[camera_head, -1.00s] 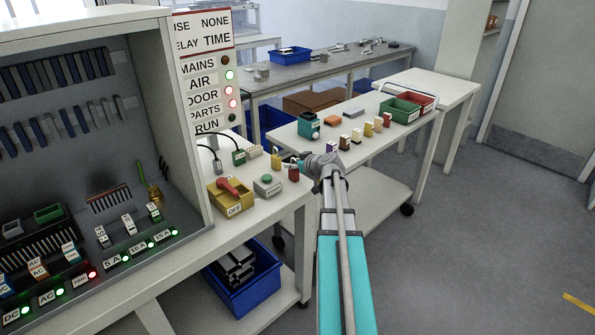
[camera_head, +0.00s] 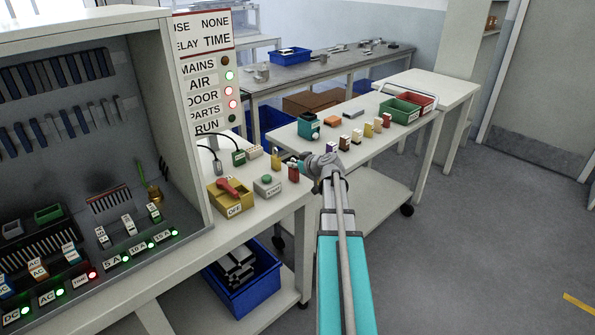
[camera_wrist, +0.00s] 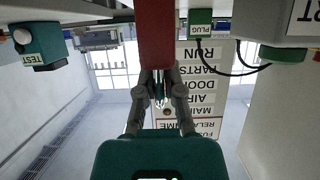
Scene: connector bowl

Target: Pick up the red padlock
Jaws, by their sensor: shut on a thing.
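The red padlock (camera_head: 293,172) is at the right end of the near bench, beside the yellow padlock (camera_head: 277,161). In the wrist view the red padlock (camera_wrist: 155,35) shows as a plain red block at the top middle, between my fingertips. My gripper (camera_wrist: 159,78) is shut on it. In the head view my gripper (camera_head: 301,166) reaches it from the right. I cannot tell whether the padlock touches the bench top. My fingers and wrist hide part of it.
A yellow OFF switch box (camera_head: 232,198) and a grey START button box (camera_head: 267,187) stand close by on the bench. A green plug (camera_head: 239,157) with a cable lies behind. Several small blocks, a teal device (camera_head: 309,126) and bins occupy the other table.

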